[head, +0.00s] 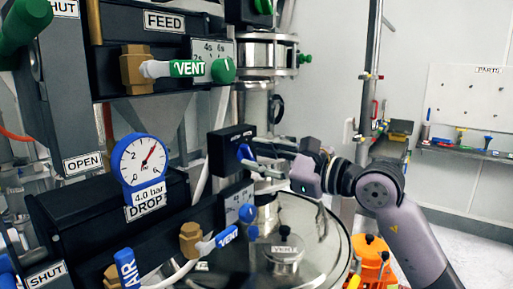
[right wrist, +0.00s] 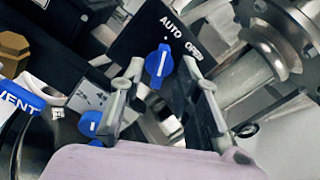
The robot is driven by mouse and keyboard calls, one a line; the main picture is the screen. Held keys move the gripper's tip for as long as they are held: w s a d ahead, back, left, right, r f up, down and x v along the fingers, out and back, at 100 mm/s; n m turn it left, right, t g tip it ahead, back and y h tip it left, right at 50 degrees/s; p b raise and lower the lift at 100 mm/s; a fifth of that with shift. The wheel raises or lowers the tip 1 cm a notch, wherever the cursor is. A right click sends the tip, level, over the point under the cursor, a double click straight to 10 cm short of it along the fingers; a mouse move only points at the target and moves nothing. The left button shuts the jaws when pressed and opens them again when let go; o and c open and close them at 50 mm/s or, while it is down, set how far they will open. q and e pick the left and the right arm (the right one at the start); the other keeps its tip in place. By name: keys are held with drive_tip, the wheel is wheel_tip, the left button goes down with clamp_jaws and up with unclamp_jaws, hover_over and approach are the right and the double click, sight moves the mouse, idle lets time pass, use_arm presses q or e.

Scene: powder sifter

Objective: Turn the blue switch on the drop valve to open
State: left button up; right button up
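The blue switch (right wrist: 158,62) sits on a black box (head: 226,152) labelled AUTO and OPEN in the right wrist view. Its white mark runs nearly upright in that picture, closer to AUTO than to OPEN. In the head view the switch (head: 243,151) is partly behind my fingertips. My right gripper (head: 250,155) reaches in from the right. Its fingers are apart, one on each side of the switch; in the right wrist view (right wrist: 163,78) a gap shows between switch and fingers. I cannot tell whether either touches it. My left gripper is not in view.
The DROP gauge (head: 151,161) and a blue VENT lever (head: 218,240) are left of and below the switch box. A green VENT lever (head: 187,69) is above. A steel vessel lid (head: 310,235) lies below my right gripper. An orange container (head: 371,260) stands lower right.

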drive_tip(key=shift+w+a, duration=0.3)
drive_tip(key=shift+a, duration=0.15)
clamp_jaws()
idle(0.3)
